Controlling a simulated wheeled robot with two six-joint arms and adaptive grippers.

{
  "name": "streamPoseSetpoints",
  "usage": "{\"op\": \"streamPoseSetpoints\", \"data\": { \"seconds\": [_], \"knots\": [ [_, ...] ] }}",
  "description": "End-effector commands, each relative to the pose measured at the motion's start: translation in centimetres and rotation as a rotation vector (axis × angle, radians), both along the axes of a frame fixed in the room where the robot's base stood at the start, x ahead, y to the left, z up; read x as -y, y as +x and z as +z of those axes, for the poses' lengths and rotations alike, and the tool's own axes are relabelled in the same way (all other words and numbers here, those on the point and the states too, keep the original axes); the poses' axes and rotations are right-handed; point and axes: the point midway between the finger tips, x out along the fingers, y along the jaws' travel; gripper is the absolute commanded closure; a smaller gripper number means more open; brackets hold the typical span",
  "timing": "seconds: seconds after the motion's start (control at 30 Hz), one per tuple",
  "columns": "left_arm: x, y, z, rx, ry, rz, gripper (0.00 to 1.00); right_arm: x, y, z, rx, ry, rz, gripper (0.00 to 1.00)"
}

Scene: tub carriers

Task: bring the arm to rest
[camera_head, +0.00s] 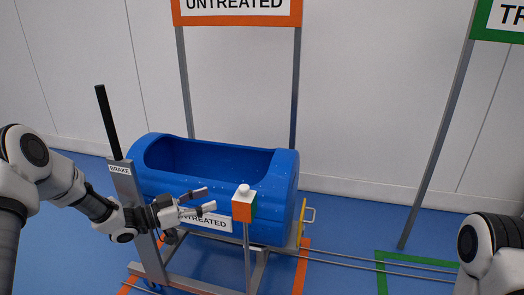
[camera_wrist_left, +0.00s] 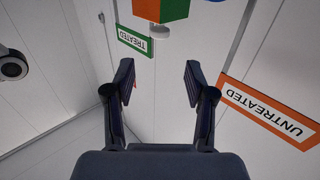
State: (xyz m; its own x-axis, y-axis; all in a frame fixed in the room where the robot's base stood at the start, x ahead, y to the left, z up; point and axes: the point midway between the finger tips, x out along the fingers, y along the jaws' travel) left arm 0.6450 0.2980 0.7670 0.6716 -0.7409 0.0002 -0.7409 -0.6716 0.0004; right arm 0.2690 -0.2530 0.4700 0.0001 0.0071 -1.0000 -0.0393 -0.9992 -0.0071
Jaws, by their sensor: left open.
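My left gripper (camera_head: 207,202) is open and empty in front of the blue tub (camera_head: 276,205), close to its "UNTREATED" label. In the left wrist view its two fingers (camera_wrist_left: 158,85) stand apart with nothing between them. My right arm (camera_head: 490,250) shows at the right edge of the head view; its gripper is out of view.
A brake post with a black lever (camera_head: 108,122) stands left of the tub, near my left arm. An orange and green box with a white knob (camera_head: 242,204) stands on a thin post just right of my left gripper. Floor rails (camera_head: 370,262) run right, toward a green-marked area (camera_head: 382,277).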

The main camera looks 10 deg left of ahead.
Motion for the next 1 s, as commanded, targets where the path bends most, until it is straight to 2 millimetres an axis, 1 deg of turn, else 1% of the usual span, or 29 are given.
{"op": "streamPoseSetpoints", "data": {
  "seconds": [0.07,0.13,0.17,0.2,0.27,0.3,0.37,0.4,0.47,0.5,0.57,0.6,0.67,0.7,0.73,0.8,0.87,0.9,0.93,0.97,1.0],
  "knots": [
    [0.3,-0.2,-1.0,-0.018,0.004,-0.005,0.45,0.0,0.0,0.0,0.000,0.000,0.000,0.60],
    [1.8,-0.7,-3.2,-0.058,0.022,-0.038,0.45,0.0,0.0,0.0,0.000,0.000,0.000,0.60],
    [3.0,-1.2,-4.3,-0.084,0.028,-0.060,0.45,0.0,0.0,0.0,0.000,0.000,0.000,0.60],
    [4.8,-2.3,-6.2,-0.134,0.030,-0.087,0.45,0.0,0.0,0.0,0.000,0.000,0.000,0.60],
    [7.7,-4.3,-9.9,-0.255,0.019,-0.088,0.45,0.0,0.0,0.0,0.000,0.000,0.000,0.60],
    [9.5,-5.9,-12.7,-0.355,0.018,-0.061,0.45,0.0,0.0,0.0,0.000,0.000,0.000,0.60],
    [11.4,-8.8,-17.1,-0.517,0.037,0.005,0.45,0.0,0.0,0.0,0.000,0.000,0.000,0.60],
    [12.2,-11.1,-19.8,-0.625,0.064,0.058,0.45,0.0,0.0,0.0,0.000,0.000,0.000,0.60],
    [12.7,-14.8,-23.4,-0.776,0.120,0.142,0.45,0.0,0.0,0.0,0.000,0.000,0.000,0.60],
    [12.6,-17.4,-25.3,-0.867,0.164,0.196,0.45,0.0,0.0,0.0,0.000,0.000,0.000,0.60],
    [12.0,-21.1,-27.5,-0.990,0.234,0.272,0.45,0.0,0.0,0.0,0.000,0.000,0.000,0.60],
    [11.5,-23.4,-28.6,-1.063,0.281,0.321,0.45,0.0,0.0,0.0,0.000,0.000,0.000,0.60],
    [10.4,-26.7,-29.6,-1.158,0.349,0.391,0.45,0.0,0.0,0.0,0.000,0.000,0.000,0.60],
    [9.6,-28.8,-30.0,-1.219,0.393,0.435,0.45,0.0,0.0,0.0,0.000,0.000,0.000,0.60],
    [9.0,-30.2,-30.2,-1.260,0.426,0.470,0.45,0.0,0.0,0.0,0.000,0.000,0.000,0.60],
    [7.3,-33.4,-30.1,-1.353,0.499,0.555,0.45,0.0,0.0,0.0,0.000,0.000,0.000,0.60],
    [5.8,-36.0,-29.8,-1.431,0.552,0.630,0.45,0.0,0.0,0.0,0.000,0.000,0.000,0.60],
    [4.8,-37.6,-29.6,-1.483,0.592,0.681,0.45,0.0,0.0,0.0,0.000,0.000,0.000,0.60],
    [4.3,-38.3,-29.6,-1.507,0.638,0.678,0.45,0.0,0.0,0.0,0.000,0.000,0.000,0.60],
    [4.4,-38.0,-27.0,-1.497,0.629,0.676,0.45,0.0,-0.1,2.6,-0.002,0.000,0.000,0.60],
    [4.4,-37.9,-25.5,-1.494,0.625,0.675,0.45,0.0,-0.1,4.2,-0.002,0.000,0.000,0.60]
  ]
}}
